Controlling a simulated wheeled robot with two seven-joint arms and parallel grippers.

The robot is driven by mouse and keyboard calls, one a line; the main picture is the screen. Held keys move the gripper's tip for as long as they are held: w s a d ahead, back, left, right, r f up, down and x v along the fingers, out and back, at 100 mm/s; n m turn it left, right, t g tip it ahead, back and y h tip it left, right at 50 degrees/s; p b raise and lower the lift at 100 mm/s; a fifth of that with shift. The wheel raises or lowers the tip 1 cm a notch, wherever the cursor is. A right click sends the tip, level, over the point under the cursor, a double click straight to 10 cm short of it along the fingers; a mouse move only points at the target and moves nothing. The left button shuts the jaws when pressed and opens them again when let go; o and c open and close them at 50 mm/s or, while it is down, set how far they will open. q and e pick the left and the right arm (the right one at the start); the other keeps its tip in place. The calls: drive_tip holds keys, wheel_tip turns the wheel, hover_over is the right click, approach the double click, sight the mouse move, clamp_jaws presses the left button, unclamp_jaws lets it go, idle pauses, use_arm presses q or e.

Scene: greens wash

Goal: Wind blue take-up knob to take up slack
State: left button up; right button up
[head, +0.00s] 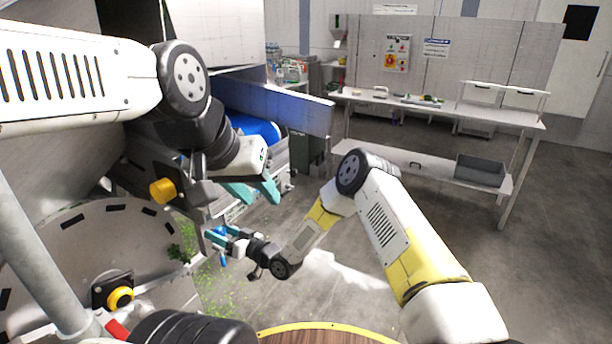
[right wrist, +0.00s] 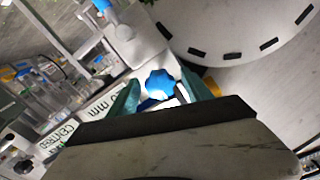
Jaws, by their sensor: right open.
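The blue take-up knob (right wrist: 160,84) has a lobed rim and shows in the right wrist view between the two teal fingers of my right gripper (right wrist: 158,100). The fingers stand apart on either side of it, and I cannot tell whether they touch it. In the head view my right gripper (head: 216,238) is low at the centre-left, beside the machine, with bits of blue at its fingers. My left gripper (head: 254,192) is higher and further right, its teal fingers apart and empty.
A pale drum end (head: 90,235) with dark slots fills the lower left. Green scraps (head: 215,285) litter the floor. A bench (head: 440,110) with a grey bin (head: 480,170) stands at the back right.

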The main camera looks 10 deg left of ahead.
drive_tip(key=n, duration=0.5)
drive_tip(key=shift+a, duration=0.1)
drive_tip(key=v, duration=0.8)
drive_tip(key=w+d+r+m+t+h, duration=0.1)
drive_tip(key=w+d+r+h, duration=0.3)
drive_tip(key=d+r, duration=0.4)
drive_tip(key=w+d+r+m+t+h, duration=0.1)
drive_tip(key=w+d+r+m+h, duration=0.1)
drive_tip(key=w+d+r+h, duration=0.2)
drive_tip(key=shift+w+d+r, duration=1.45)
drive_tip(key=shift+d+r, duration=0.9)
drive_tip(key=shift+r, duration=0.15)
drive_tip(key=shift+t, duration=0.3)
